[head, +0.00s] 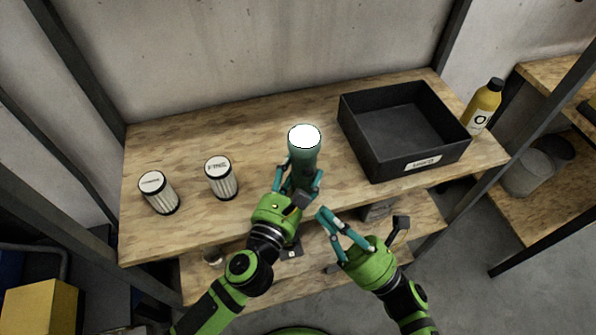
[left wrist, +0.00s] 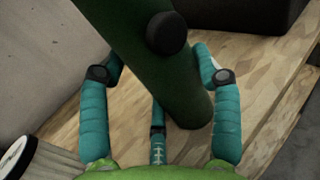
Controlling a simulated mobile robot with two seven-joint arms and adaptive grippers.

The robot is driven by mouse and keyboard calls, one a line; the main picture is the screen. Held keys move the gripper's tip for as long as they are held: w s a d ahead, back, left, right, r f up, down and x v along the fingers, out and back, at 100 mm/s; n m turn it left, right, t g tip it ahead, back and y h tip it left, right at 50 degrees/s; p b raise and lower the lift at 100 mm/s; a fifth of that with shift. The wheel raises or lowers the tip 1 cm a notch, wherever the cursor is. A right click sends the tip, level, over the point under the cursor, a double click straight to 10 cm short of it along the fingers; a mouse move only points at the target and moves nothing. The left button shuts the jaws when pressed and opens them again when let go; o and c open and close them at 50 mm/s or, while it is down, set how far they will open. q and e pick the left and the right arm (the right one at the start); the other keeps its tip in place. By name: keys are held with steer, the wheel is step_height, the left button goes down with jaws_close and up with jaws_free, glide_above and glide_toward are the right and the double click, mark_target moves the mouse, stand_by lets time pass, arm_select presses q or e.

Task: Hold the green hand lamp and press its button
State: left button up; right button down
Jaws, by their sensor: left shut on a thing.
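The green hand lamp (head: 304,157) stands close to upright over the shelf top, its round end bright white. My left gripper (head: 299,187) is shut around its lower part from the front. In the left wrist view the lamp (left wrist: 140,50) is a dark green cylinder between my teal fingers (left wrist: 160,75), with a round black button (left wrist: 166,33) on the side facing the camera. Whether its base touches the wood is hard to tell. My right gripper (head: 358,222) is open and empty, to the right of my left gripper, in front of the shelf's edge and apart from the lamp.
Two ribbed cans with white lids, one at the far left (head: 160,194) and one nearer the lamp (head: 222,180), stand on the wooden shelf top (head: 262,125). A black crate (head: 361,132) is right of the lamp, with a yellow bottle (head: 483,105) beyond it. A lower shelf lies below.

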arm_select(q)
steer(key=o, duration=1.3)
steer(key=shift+o, duration=0.2)
steer(key=v, duration=1.2)
